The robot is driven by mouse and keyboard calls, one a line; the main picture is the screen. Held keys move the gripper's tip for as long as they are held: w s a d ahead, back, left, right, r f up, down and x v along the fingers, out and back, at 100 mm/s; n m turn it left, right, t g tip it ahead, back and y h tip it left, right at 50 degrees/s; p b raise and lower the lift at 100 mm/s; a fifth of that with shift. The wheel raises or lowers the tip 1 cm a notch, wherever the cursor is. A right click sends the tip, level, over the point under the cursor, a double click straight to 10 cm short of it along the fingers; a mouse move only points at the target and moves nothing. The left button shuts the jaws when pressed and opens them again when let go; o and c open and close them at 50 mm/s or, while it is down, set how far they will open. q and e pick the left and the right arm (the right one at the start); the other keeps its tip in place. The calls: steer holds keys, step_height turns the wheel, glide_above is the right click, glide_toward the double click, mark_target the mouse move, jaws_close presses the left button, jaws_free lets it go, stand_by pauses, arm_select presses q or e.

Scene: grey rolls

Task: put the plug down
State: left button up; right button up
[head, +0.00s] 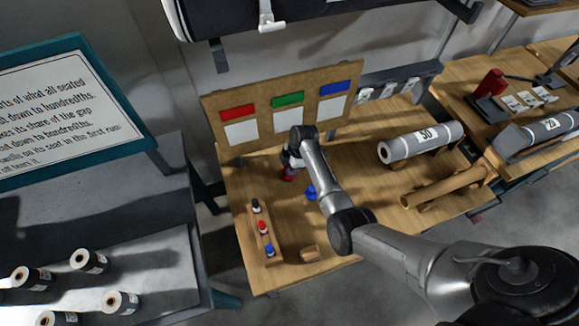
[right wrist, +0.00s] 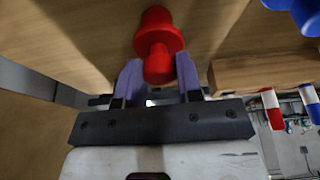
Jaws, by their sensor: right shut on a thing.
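A red plug (right wrist: 158,45) with a wide flange is between the two purple fingers of my right gripper (right wrist: 155,78), which is shut on its narrow end. In the head view the red plug (head: 287,175) shows low by the bench top, below my right gripper (head: 290,166), in front of the board. In the right wrist view the plug's far end is close against the wood; I cannot tell if it touches. A blue plug (head: 311,192) stands on the bench to the right, and it shows in the right wrist view (right wrist: 296,10). My left gripper is not in view.
A wooden rack (head: 272,256) holds small black, red and blue-topped pieces. A small wooden block (head: 310,253) lies right of it. A board (head: 355,105) with red, green and blue labels stands behind. A grey roll marked 50 (head: 420,142) and brown tube (head: 440,187) lie right.

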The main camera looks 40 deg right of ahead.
steer(key=o, duration=0.8)
steer(key=shift+c, duration=0.2)
steer(key=p+v, duration=0.2)
steer(key=v, duration=1)
steer(key=s+a+f+m+h, duration=0.1)
steer(key=s, duration=0.2)
steer(key=s+a+f+m, duration=0.1)
steer(key=s+f, duration=0.1)
steer(key=s, duration=0.1)
steer(key=s+a+f+m+h, duration=0.1)
steer(key=s, duration=0.2)
steer(key=shift+s+f+m+h, duration=0.3)
steer(key=shift+f, duration=0.1)
steer(key=s+a+r+m, duration=0.1)
steer(key=s+a+m, duration=0.1)
steer(key=s+a, duration=0.2)
steer(key=s+a+r+m+t, duration=0.1)
steer(key=s+a, duration=0.4)
steer(key=s, duration=0.6)
steer(key=s+a+r+m+t, duration=0.1)
steer(key=s+a+m, duration=0.3)
steer(key=s, duration=0.4)
steer(key=shift+a+r+m, duration=0.3)
steer(key=shift+r+m, duration=0.2)
steer(key=shift+r, duration=0.3)
